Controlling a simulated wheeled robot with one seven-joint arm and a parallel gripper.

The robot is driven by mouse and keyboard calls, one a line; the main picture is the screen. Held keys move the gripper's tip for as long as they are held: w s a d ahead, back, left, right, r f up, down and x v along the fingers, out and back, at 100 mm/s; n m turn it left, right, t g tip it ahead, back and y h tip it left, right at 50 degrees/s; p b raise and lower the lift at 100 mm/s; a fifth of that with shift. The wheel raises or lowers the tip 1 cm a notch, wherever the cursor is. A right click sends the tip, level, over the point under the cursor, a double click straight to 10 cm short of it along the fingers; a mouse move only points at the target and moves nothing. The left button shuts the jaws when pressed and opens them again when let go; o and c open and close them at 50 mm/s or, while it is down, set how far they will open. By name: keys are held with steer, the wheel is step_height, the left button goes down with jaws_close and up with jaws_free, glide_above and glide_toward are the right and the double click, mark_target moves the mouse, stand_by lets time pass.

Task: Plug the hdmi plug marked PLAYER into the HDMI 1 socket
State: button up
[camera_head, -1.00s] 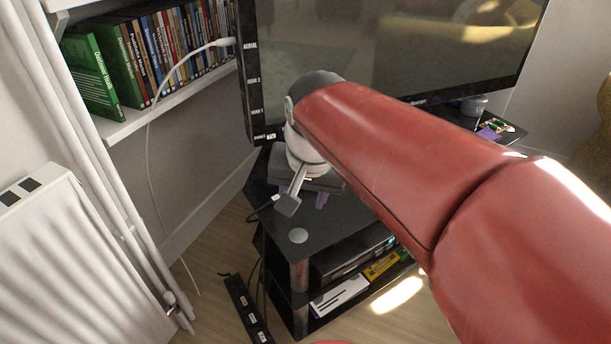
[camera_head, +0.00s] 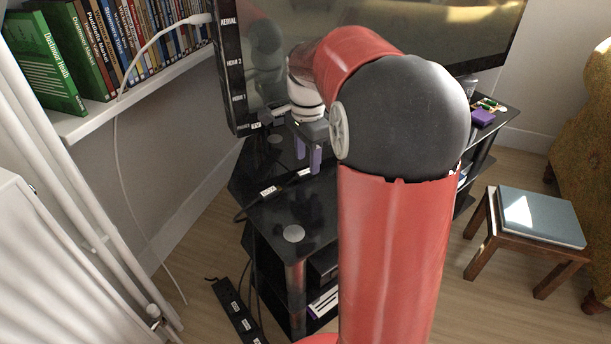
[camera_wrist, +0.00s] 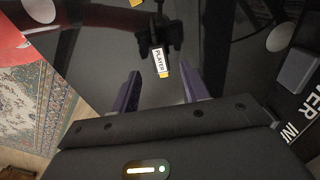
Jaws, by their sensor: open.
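The plug marked PLAYER (camera_wrist: 159,60) shows in the wrist view with a white label and a yellowish end. It is centred beyond my open, empty gripper (camera_wrist: 161,72) and lies apart from both purple fingers. In the head view my gripper (camera_head: 308,160) points down above the top of the black stand. A black cable with a white label (camera_head: 270,190) lies on the stand just below and left of it. The HDMI 1 marking (camera_head: 238,97) is on the television's left edge, below HDMI 2. The socket opening itself is not clear.
The television (camera_head: 400,60) stands on the black stand (camera_head: 293,234). A white cable (camera_head: 122,150) hangs from the AERIAL position at left. A bookshelf (camera_head: 90,120), a power strip (camera_head: 236,312) and a stool (camera_head: 540,218) are nearby. The stand's front left top is mostly clear.

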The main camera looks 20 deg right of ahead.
mark_target(307, 171)
steer(key=shift+w+f, duration=0.1)
steer(key=shift+f, duration=1.45)
steer(key=shift+c, duration=0.4)
jaws_close()
steer(key=shift+r, duration=0.1)
